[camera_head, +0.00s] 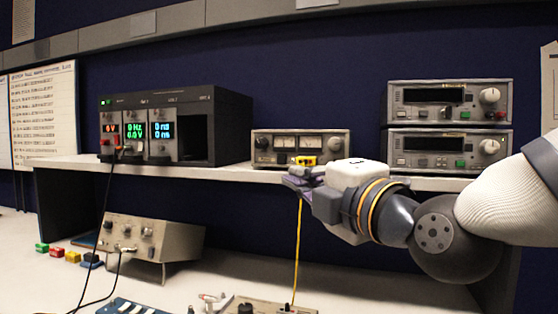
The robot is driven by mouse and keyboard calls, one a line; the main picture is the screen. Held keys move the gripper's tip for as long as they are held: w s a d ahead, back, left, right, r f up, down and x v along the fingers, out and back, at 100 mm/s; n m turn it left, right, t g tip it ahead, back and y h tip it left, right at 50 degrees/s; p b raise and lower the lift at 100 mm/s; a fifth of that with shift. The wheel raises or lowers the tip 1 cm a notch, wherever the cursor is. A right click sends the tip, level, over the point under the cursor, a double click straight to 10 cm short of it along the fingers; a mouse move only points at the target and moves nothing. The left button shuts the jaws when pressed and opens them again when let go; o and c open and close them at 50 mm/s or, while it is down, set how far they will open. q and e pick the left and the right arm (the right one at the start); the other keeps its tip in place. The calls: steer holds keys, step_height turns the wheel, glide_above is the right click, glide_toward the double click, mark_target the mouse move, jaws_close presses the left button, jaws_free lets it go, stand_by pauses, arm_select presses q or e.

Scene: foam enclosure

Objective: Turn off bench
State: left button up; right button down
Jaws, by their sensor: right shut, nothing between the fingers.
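On the bench's shelf (215,171), a black modular instrument (220,99) stands at the left with its red, green and cyan displays lit. In the middle is a grey unit with two analogue meters (300,134). Two stacked grey instruments with dark displays, an upper one (462,112) and a lower one (425,160), stand at the right. My right gripper (296,184) is shut and empty, just below and in front of the meter unit, close to the shelf edge. My left gripper is not in view.
A yellow cable (297,250) hangs from near the meter unit's yellow plug (306,160) past my gripper. Black leads (106,195) hang at the left. A beige sloped box (150,240) and small coloured blocks (72,256) are on the lower bench top.

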steer(key=s, duration=0.1)
glide_toward(279, 159)
steer(key=w+a, duration=0.4)
steer(key=shift+w+a+r, duration=0.2)
steer(key=shift+a+r, duration=0.15)
steer(key=shift+r, duration=0.05)
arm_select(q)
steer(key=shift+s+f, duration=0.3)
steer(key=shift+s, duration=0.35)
arm_select(e)
steer(key=shift+w+d+r, duration=0.1)
steer(key=shift+w+r, duration=0.1)
